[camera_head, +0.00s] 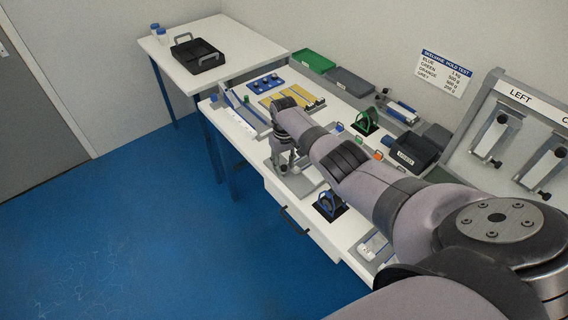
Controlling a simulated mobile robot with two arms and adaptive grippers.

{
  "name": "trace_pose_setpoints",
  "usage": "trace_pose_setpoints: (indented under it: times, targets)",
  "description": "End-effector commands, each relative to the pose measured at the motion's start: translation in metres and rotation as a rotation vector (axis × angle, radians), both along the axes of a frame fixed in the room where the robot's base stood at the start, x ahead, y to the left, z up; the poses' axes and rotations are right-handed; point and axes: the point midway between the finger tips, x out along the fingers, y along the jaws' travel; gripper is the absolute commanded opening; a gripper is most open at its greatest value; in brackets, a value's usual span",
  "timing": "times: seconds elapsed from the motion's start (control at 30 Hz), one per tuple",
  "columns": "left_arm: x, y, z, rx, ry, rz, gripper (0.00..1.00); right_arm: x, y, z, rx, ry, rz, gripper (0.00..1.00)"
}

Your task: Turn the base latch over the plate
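My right arm reaches in from the lower right across the white workbench (250,172). My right gripper (284,168) points down at the bench's front edge, over a light grey plate (311,188). The gripper is small here, and its fingers merge with the metal parts below it. I cannot tell whether it is open or shut, or whether it touches anything. No base latch can be made out clearly; the gripper and arm cover part of that spot. My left gripper is not in view.
A blue-framed device (328,205) stands right of the plate, and a green one (366,122) stands behind the arm. Yellow strips (289,98) and a blue knobbed panel (265,83) lie farther back. A black tray (197,57) sits on the far table. Blue floor is clear at left.

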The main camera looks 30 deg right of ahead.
Motion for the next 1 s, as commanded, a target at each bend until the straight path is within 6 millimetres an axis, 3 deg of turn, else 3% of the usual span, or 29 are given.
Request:
trace_pose_setpoints:
  times: [0.47,0.67,1.0]
  targets:
    - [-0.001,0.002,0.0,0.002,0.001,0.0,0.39,0.0,-0.001,0.006,0.0,0.001,0.0,0.39]
    - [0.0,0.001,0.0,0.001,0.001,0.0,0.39,-0.001,-0.001,0.032,-0.002,-0.002,0.002,0.39]
    - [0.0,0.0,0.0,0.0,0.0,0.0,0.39,0.0,-0.001,0.102,-0.001,-0.001,0.0,0.39]
